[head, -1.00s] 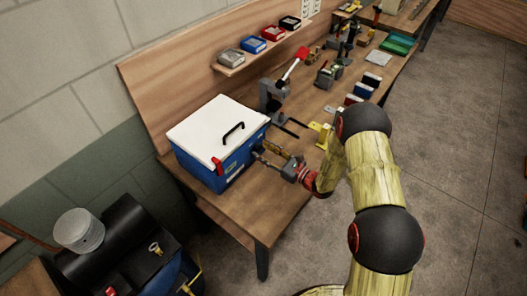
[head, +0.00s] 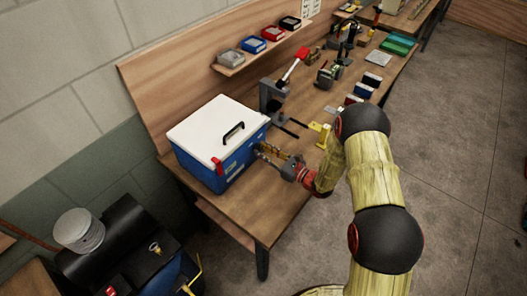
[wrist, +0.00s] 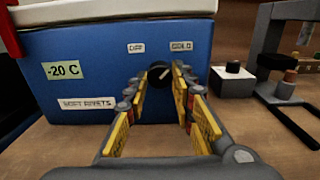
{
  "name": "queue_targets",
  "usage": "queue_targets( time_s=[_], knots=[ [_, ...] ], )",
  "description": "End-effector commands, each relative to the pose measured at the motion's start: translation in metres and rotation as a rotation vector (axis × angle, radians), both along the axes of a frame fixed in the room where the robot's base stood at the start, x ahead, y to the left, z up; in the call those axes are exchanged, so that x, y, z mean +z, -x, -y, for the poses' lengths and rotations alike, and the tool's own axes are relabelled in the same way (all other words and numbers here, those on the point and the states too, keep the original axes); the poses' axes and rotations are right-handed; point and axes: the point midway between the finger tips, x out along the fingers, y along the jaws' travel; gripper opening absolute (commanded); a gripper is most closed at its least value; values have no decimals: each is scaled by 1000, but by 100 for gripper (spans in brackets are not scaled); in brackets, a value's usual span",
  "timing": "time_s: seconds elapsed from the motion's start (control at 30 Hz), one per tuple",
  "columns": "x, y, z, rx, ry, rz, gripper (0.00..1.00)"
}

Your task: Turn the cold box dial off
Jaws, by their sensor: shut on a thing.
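The cold box (head: 215,150) is blue with a white lid and stands at the near end of the bench. In the wrist view its blue front (wrist: 110,75) carries a black round dial (wrist: 159,74). A light mark on the dial points up and right, toward the right-hand label (wrist: 181,46), which seems to read COLD. The OFF label (wrist: 135,48) is up and left of the dial. My gripper (wrist: 160,84) has its yellow-padded fingers on the left and right of the dial, shut on it. In the head view my gripper (head: 263,151) reaches the box's right face.
A -20 C label (wrist: 63,70) and a rivets label (wrist: 88,104) are on the box front. A small block with a black knob (wrist: 233,80) and a dark metal stand (wrist: 270,60) are to the right. Bare bench top (head: 240,205) lies in front.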

Motion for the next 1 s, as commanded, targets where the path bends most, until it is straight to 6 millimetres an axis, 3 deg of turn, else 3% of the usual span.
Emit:
queue_targets(
  time_s=[0.47, 1.0],
  knots=[
    [-1, 0, 0, -1, 46, 58, 0],
    [-4, -1, 1, -1, 324, 418, 0]
  ],
)
